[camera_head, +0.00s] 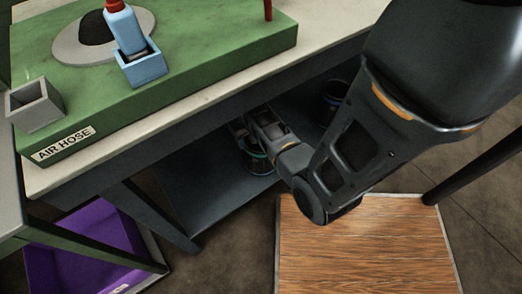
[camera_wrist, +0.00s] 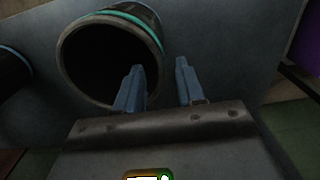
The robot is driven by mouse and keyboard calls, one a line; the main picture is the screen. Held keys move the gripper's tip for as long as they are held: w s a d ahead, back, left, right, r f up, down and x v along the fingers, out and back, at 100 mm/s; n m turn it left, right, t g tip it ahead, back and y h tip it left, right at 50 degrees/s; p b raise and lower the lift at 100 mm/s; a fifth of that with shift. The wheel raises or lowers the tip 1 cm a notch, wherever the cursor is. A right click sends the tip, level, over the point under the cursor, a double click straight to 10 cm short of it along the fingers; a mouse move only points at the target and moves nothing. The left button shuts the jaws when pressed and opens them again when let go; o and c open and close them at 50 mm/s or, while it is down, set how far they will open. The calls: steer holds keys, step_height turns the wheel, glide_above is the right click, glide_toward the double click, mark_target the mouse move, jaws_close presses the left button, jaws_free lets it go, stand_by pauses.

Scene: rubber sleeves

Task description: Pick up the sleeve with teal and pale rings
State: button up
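The sleeve with teal and pale rings (camera_wrist: 148,28) is a dark, hollow cylinder on the lower shelf under the bench. In the wrist view its open mouth faces my camera, with a teal band and a paler band around the far part. In the head view it shows partly (camera_head: 258,163), behind and below my gripper (camera_head: 262,128). In the wrist view my gripper (camera_wrist: 160,80) is open, its fingers apart. The left finger overlaps the right side of the mouth and the right finger is outside the wall. I cannot tell whether either touches it.
Another dark sleeve with a blue ring (camera_wrist: 12,66) lies at the left in the wrist view. A dark cylinder (camera_head: 333,98) stands farther right on the shelf (camera_head: 205,190). The bench top's edge (camera_head: 190,103) overhangs the shelf. A purple bin (camera_head: 85,255) is at lower left.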

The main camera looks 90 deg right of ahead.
mark_target(246, 145)
steer(key=f+b, duration=0.1)
steer(key=f, duration=0.2)
steer(key=f+b, duration=0.1)
steer(key=f, duration=0.3)
steer(key=shift+w+d, duration=0.15)
steer(key=shift+d, duration=0.05)
jaws_close()
stand_by(1.2)
